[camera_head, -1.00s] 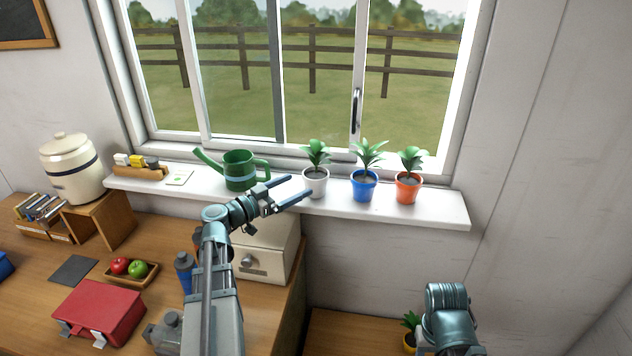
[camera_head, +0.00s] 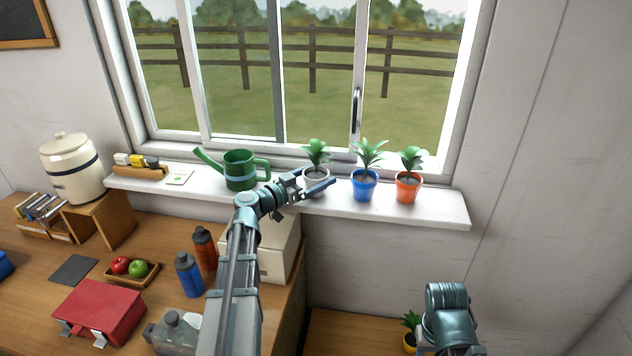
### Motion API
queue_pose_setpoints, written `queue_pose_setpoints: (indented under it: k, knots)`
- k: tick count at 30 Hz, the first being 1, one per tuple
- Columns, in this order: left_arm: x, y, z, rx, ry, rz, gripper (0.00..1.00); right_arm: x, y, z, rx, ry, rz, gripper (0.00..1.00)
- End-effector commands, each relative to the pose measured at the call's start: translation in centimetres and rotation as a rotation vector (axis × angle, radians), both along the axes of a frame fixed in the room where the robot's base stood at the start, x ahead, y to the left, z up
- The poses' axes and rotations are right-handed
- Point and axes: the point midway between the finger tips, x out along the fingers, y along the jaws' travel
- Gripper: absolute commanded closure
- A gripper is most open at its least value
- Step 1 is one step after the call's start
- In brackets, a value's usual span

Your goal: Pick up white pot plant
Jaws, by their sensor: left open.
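The white pot plant (camera_head: 317,152) stands upright on the window sill, its green leaves clear.
A blue pot plant (camera_head: 364,188) stands close to the right, then an orange one (camera_head: 408,190). A green watering can (camera_head: 240,172) stands to the left on the sill (camera_head: 440,210). The window is behind. Bottles (camera_head: 188,274) stand on the desk below.

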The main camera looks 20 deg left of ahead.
Motion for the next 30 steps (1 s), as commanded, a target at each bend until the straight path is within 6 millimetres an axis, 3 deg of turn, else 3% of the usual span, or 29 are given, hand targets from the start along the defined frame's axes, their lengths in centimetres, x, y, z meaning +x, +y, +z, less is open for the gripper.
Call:
queue_pose_setpoints:
  k: [4,18,30]
  knots:
    - [-0.07,0.01,0.0,0.0,0.0,0.0,0.0,0.0,0.0,0.0,0.0,0.0,0.0,0.5]
    - [-0.09,0.02,-0.01,0.0,0.0,0.0,0.85,0.0,0.0,0.0,0.0,0.0,0.0,0.5]
    - [-0.09,0.02,0.73,0.0,-0.001,0.0,0.85,0.0,0.0,0.71,0.0,0.0,0.0,0.5]
